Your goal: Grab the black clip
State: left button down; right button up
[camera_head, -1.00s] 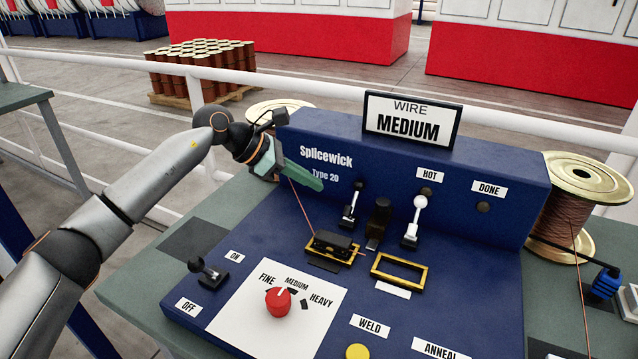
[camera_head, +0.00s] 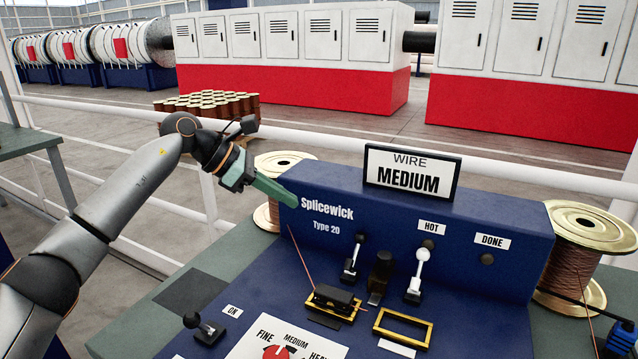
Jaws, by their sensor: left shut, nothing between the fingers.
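A black clip-like block (camera_head: 334,296) sits on the left gold-rimmed slot of the blue Splicewick machine (camera_head: 480,295). A thin copper wire (camera_head: 301,254) rises from its left side, leaning left. I cannot tell for sure that this block is the named clip. A second black part (camera_head: 380,271) stands upright between two levers. My left gripper (camera_head: 274,190) has green fingers and is shut and empty. It is at the machine's upper left corner, above and left of the block and apart from it. My right gripper is not in view.
Black (camera_head: 352,260) and white (camera_head: 420,275) levers stand behind the slots. The right gold-rimmed slot (camera_head: 403,341) looks empty. A sign reading WIRE MEDIUM (camera_head: 412,173) tops the machine. Wire spools stand left (camera_head: 268,213) and right (camera_head: 578,262). A white rail (camera_head: 330,145) runs behind.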

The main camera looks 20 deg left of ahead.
aim_at(334, 298)
jog(key=k, duration=1)
